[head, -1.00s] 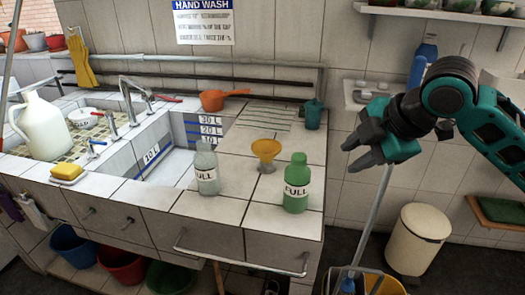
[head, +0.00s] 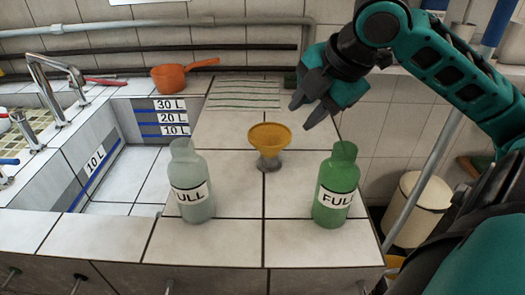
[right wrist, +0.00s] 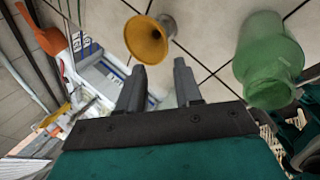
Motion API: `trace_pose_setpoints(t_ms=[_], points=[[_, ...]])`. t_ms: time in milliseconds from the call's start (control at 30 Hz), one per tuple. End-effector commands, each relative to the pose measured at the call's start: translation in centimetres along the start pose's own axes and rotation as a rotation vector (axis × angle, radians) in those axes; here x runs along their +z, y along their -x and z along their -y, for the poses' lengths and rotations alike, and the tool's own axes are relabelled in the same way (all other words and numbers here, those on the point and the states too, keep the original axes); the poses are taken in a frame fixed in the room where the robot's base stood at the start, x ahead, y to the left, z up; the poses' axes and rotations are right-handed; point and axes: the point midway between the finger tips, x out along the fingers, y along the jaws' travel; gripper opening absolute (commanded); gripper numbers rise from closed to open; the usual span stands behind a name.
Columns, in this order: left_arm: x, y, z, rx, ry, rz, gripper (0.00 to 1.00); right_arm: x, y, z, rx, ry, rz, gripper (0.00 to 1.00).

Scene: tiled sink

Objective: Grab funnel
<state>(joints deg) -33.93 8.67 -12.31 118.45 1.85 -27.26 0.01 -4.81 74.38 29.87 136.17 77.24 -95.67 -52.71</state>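The funnel (head: 270,138) has a yellow-orange cone and stands upright in a small grey holder (head: 270,163) on the white tiled counter, between two bottles and behind them. It also shows in the right wrist view (right wrist: 146,42), just beyond my fingertips and apart from them. My right gripper (head: 300,114) is open and empty, above the counter and just up and to the right of the funnel. Its two spread fingers show in the right wrist view (right wrist: 160,70). My left gripper is not in view.
A pale bottle (head: 188,173) stands front left of the funnel and a green bottle (head: 337,180) front right. The sink (head: 100,175) is at left, with an orange pot (head: 178,78) behind. The counter's right edge drops off near a bin (head: 425,195).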

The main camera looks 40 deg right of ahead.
Motion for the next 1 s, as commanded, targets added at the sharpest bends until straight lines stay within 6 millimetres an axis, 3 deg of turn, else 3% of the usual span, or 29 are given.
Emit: trace_pose_setpoints(t_ms=[100,300,533,733,1000], points=[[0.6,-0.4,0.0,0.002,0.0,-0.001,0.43,0.1,-2.6,0.2,-0.006,0.0,0.003,0.35],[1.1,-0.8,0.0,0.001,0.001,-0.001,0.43,0.0,-5.6,0.1,-0.003,0.0,0.003,0.35],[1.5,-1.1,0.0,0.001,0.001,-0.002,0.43,0.0,-7.0,0.2,-0.003,0.001,0.003,0.35],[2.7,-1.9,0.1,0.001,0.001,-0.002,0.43,-0.2,-9.7,0.7,-0.005,0.004,0.007,0.35],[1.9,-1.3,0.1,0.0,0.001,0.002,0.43,-0.1,-10.4,0.4,0.003,-0.009,0.0,0.35]])
